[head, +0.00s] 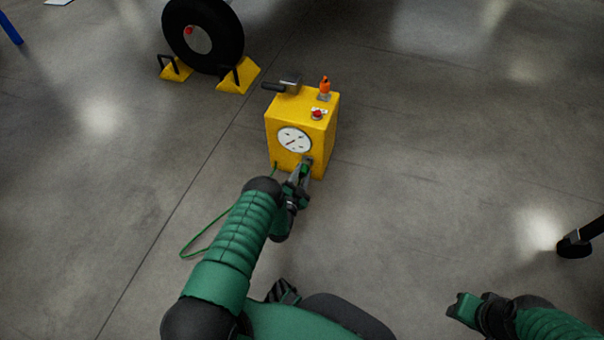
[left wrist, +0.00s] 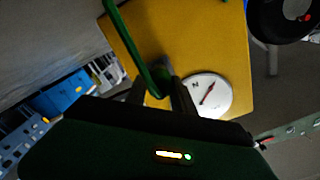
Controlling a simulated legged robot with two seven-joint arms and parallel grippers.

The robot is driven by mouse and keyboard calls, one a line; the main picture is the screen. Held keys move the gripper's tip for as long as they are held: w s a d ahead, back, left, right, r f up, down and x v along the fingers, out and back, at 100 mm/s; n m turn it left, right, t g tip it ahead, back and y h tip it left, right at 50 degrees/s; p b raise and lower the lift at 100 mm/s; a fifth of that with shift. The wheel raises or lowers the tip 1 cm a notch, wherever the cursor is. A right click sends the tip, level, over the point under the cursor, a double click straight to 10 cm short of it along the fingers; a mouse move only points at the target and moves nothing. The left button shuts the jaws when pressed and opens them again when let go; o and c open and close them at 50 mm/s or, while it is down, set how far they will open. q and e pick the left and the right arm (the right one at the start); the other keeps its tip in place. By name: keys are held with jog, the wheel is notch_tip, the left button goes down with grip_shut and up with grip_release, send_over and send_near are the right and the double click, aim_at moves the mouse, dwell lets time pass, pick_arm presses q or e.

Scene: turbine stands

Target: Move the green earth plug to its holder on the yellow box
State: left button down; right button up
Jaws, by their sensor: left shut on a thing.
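The yellow box (head: 319,136) stands on the floor in the middle of the head view, a round white dial (head: 294,140) on its front. My left gripper (head: 304,170) is at the lower right of that front face. It is shut on the green earth plug (left wrist: 157,84), which shows between the two fingers in the left wrist view. A green cable (left wrist: 129,38) runs from the plug. A small dark part, perhaps the holder, lies just beyond the fingertips; I cannot tell whether the plug touches it. My right gripper (head: 474,309) is low at the right, away from the box, its jaws unclear.
On top of the box are a black-handled grey part (head: 287,86), an orange fitting (head: 325,86) and a red button (head: 318,113). A wheel (head: 204,35) with yellow chocks (head: 238,77) stands behind. The cable loops on the floor at left. Floor right of the box is clear.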

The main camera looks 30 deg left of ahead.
pick_arm(q)
jog(key=shift+w+a+r, duration=0.15)
jog(key=shift+w+r, duration=0.1)
jog(key=shift+w, duration=0.25)
jog(key=c, duration=1.2)
grip_release()
jog(key=shift+w+f, duration=0.1)
jog(key=o, duration=0.4)
jog(key=shift+f, duration=0.15)
jog(key=shift+s, duration=0.2)
jog(key=shift+s, duration=0.1)
jog(key=shift+p+v, duration=2.1)
jog(key=shift+v, duration=1.35)
